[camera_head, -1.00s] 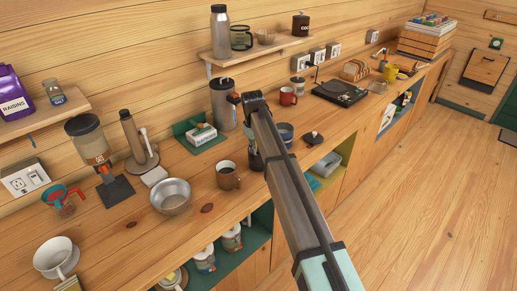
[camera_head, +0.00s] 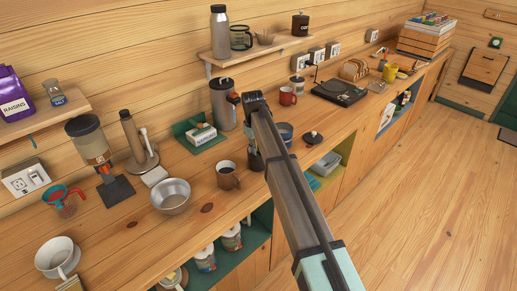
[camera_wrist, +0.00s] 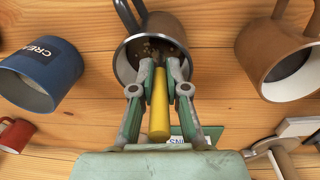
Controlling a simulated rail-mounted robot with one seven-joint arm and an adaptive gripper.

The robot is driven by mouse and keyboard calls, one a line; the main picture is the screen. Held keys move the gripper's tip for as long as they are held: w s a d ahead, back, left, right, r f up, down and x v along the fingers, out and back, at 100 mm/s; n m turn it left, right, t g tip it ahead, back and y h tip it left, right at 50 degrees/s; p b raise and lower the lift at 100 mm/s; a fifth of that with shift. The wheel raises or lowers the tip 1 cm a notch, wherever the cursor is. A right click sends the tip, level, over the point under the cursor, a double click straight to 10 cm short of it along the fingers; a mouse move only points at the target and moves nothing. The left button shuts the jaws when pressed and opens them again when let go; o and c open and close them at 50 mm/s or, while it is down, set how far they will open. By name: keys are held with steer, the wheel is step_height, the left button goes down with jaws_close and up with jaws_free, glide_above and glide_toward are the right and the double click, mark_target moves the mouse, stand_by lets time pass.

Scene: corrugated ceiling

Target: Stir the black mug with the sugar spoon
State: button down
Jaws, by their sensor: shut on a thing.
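My gripper (camera_wrist: 159,90) is shut on the yellow handle of the sugar spoon (camera_wrist: 159,115) in the wrist view. The spoon points toward the open mouth of the black mug (camera_wrist: 126,66), with its far end at or inside the opening. The spoon's bowl is not clearly visible. Brown specks show inside the mug. In the head view the black mug (camera_head: 255,161) stands on the counter, partly hidden by my arm, and the gripper and spoon are mostly hidden there.
A brown mug (camera_head: 228,181) stands left of the black mug, and a blue cream cup (camera_wrist: 52,68) stands on its other side. The counter's front edge is close.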

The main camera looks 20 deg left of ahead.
steer(key=shift+s, duration=0.35)
step_height(320, 180, up, 12)
steer(key=p, duration=0.5)
steer(key=shift+d+p, duration=0.3)
steer(key=shift+d, duration=0.15)
stand_by(1.2)
stand_by(0.7)
steer(key=shift+m, duration=0.3)
